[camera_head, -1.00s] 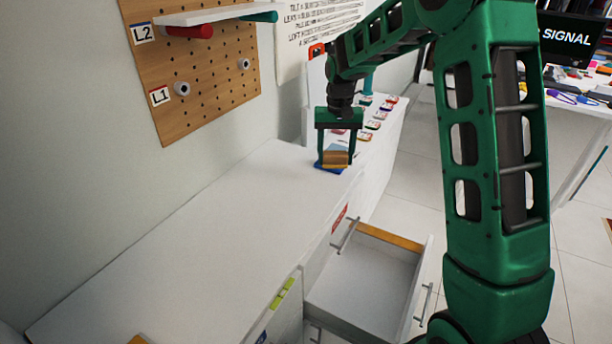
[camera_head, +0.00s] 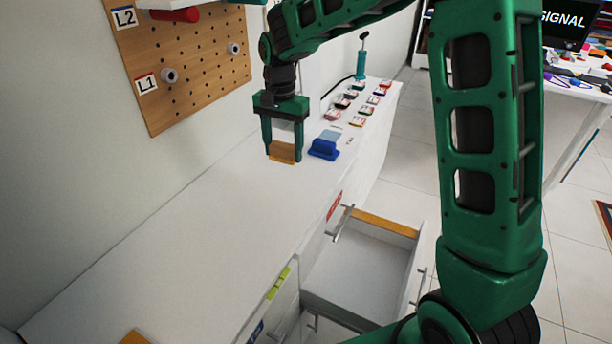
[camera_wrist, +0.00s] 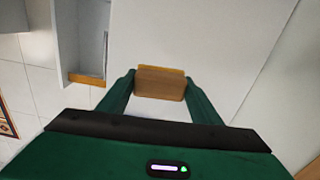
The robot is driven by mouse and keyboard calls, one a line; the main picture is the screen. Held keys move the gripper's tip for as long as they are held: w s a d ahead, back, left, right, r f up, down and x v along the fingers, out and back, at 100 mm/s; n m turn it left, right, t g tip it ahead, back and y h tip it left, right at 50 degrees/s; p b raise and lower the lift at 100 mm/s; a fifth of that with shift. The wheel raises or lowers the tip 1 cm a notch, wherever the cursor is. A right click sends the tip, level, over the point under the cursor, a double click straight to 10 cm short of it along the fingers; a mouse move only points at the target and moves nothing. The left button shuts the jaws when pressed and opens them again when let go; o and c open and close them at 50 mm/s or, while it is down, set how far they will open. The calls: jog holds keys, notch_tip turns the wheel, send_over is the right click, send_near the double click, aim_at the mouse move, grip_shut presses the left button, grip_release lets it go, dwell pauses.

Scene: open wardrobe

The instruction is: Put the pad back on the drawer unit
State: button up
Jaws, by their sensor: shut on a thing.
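The pad is a small tan-brown block (camera_head: 282,152) with a yellowish lower edge. My gripper (camera_head: 283,148) is shut on it and holds it over the white top of the drawer unit (camera_head: 190,225). In the wrist view the pad (camera_wrist: 160,83) sits between both fingertips, with the pale unit top beyond it. I cannot tell exactly how far the pad is above the surface. A blue block with a raised grip (camera_head: 323,150) stands on the unit top, right of my gripper and apart from it.
Several small labelled items (camera_head: 352,96) and a teal pump-like tool (camera_head: 362,58) stand at the far end. A drawer (camera_head: 362,262) is pulled open at the front. A pegboard (camera_head: 180,65) hangs on the wall at left. The near unit top is mostly clear.

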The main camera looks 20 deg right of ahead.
jog(key=shift+s+a+r+m, duration=0.15)
jog(key=shift+s+a+m, duration=0.3)
jog(key=shift+a, duration=0.4)
send_over(307, 174)
notch_tip(307, 174, down, 7)
jog(key=shift+r, duration=0.1)
jog(key=shift+f, duration=2.05)
jog(key=o, duration=1.2)
jog(key=shift+r, duration=0.1)
